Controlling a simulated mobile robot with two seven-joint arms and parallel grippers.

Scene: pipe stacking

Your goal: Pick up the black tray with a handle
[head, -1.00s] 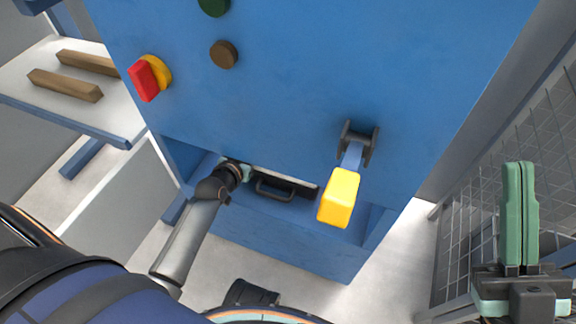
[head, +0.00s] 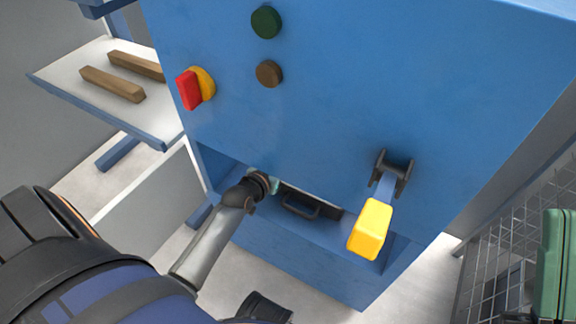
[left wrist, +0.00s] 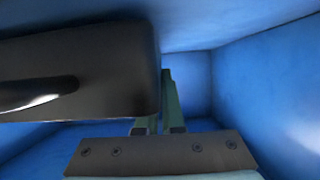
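The black tray (head: 330,213) lies in the low opening of the blue machine, its handle loop facing out. It fills the left of the left wrist view (left wrist: 80,65), with a pale glint on the handle. My left gripper (head: 273,184) is inside the opening at the tray's left end, mostly hidden by its wrist. In the left wrist view its green fingers (left wrist: 160,105) are close together, beside and partly behind the tray's edge; I cannot tell if they touch it.
The blue machine (head: 330,90) has a red and yellow switch, round buttons and a yellow-ended lever (head: 370,230) hanging right of the tray. A side shelf (head: 70,93) holds wooden bars. A wire mesh (head: 510,245) stands at right. Blue walls close in around the left gripper.

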